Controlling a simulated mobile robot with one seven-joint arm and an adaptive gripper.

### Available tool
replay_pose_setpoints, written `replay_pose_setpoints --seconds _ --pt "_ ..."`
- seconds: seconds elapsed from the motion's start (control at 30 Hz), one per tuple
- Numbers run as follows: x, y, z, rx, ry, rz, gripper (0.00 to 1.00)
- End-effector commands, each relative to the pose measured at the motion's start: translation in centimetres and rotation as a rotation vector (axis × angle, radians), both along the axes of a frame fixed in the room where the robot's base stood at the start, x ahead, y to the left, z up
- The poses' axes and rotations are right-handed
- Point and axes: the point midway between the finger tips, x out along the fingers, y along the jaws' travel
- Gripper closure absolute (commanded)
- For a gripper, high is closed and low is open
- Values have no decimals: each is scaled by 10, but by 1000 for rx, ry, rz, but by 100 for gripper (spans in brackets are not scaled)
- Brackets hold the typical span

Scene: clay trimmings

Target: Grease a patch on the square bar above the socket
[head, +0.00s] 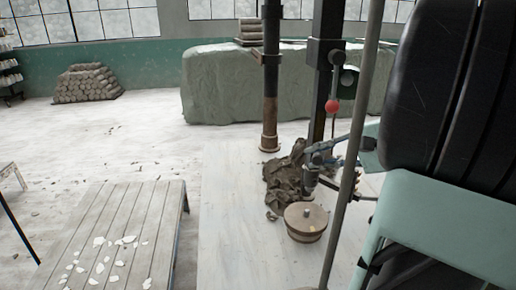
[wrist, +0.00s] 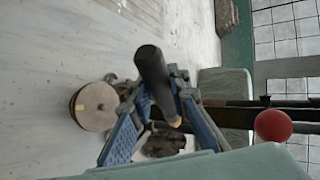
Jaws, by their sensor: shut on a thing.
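My gripper (head: 318,155) is shut on a dark, round-handled tool (wrist: 150,70), which has a pale yellowish end between the blue-padded fingers of the gripper (wrist: 157,92). The dark square bar (head: 328,18) stands upright in the head view, behind and above my gripper. A block around it (head: 318,52) looks like the socket, though I cannot be sure. The bar also runs sideways across the right of the wrist view (wrist: 245,116). The tool is apart from the bar in the head view. No grease patch can be made out.
A red ball knob (head: 332,106) hangs beside the bar. A round wooden tub (head: 305,234) stands on the pale floor below my gripper, next to a dark clay heap (head: 285,178). A slatted table (head: 125,225) stands left.

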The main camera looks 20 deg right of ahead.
Motion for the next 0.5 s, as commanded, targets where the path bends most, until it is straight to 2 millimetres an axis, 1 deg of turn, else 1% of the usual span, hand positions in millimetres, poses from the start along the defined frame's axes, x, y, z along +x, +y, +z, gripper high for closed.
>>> replay_pose_setpoints --seconds 0.23,0.37,0.5 --pt "0 -1 16 -5 -6 -3 100" --pt "0 1 16 -4 -5 -2 100" --pt "1 10 15 -4 -5 0 100"
